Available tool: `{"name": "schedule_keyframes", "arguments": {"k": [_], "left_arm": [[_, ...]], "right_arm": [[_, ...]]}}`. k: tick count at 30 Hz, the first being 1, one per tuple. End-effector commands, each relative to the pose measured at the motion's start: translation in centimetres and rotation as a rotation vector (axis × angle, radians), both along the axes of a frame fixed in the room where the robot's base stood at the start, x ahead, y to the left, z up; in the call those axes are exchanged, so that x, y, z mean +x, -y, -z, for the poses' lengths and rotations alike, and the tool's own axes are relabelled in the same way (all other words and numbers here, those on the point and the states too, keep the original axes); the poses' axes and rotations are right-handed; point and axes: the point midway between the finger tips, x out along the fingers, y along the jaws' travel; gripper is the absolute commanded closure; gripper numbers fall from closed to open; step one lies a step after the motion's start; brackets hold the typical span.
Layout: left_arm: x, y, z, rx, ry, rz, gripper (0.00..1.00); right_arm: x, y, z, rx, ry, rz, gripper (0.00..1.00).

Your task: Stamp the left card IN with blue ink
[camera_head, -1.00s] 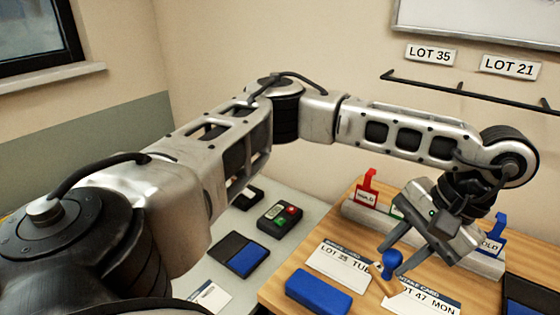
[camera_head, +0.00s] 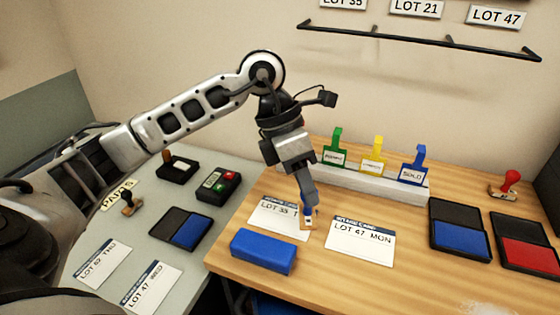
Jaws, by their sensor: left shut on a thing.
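The left card (camera_head: 275,222), reading LOT 35, lies on the wooden table. The right card (camera_head: 360,243), reading LOT 47 MON, lies beside it. My left gripper (camera_head: 308,206) points down and is shut on a stamp with a blue knob and wooden base (camera_head: 307,223). The stamp is at the left card's right end and hides part of its text. I cannot tell whether the stamp touches the card. A blue ink pad (camera_head: 460,238) lies open at the right. My right gripper is not in view.
A blue block (camera_head: 263,250) lies in front of the left card. A white rack (camera_head: 380,184) holds green, yellow and blue tags behind the cards. A red pad (camera_head: 528,256) and a red-knobbed stamp (camera_head: 509,184) are at the right. The grey side table (camera_head: 215,218) holds other cards and pads.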

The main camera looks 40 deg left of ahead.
Motion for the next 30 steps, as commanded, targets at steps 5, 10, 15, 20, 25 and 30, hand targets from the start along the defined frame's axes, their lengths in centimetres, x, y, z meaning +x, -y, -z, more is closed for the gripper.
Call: {"name": "schedule_keyframes", "arguments": {"k": [5, 10, 15, 20, 25, 30], "left_arm": [[0.3, -2.3, -0.6, -0.002, 0.006, -0.545, 0.88], [0.6, -4.2, -1.3, -0.002, 0.007, -0.934, 0.88], [0.8, -5.3, -1.8, -0.003, 0.005, -1.143, 0.88], [0.7, -5.6, -1.5, -0.003, 0.002, -1.192, 0.88], [0.7, -5.6, -0.4, -0.002, 0.001, -1.191, 0.88], [0.7, -5.6, 1.4, -0.002, 0.0, -1.19, 0.88]], "right_arm": [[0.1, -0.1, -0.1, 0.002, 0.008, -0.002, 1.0], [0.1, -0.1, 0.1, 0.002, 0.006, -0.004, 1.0], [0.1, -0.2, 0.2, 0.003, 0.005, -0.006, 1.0], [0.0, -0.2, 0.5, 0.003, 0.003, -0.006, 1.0], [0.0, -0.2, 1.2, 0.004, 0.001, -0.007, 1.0], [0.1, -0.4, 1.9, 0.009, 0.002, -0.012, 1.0]]}}
